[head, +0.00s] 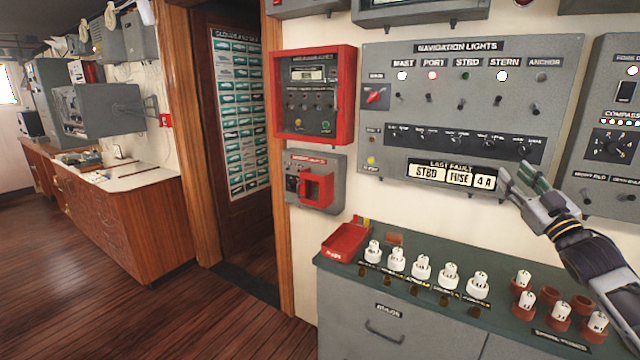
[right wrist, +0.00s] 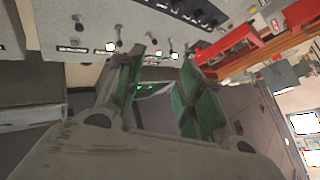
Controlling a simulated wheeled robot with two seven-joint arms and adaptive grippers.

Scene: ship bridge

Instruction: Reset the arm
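My right gripper (head: 522,182) is in front of the lower right corner of the navigation lights panel (head: 455,60), just right of the last fault display (head: 455,174). In the right wrist view its two green-padded fingers (right wrist: 158,92) stand apart with nothing between them. My right arm (head: 590,250) reaches in from the right edge of the head view. My left gripper is not in the head view.
Below the panel, a cabinet (head: 345,290) carries a row of white fuses (head: 421,267), a red tray (head: 345,242) and reddish holders (head: 561,318), some with white fuses. A red-framed box (head: 314,95) hangs left of the panel. Open floor (head: 120,290) lies at the left.

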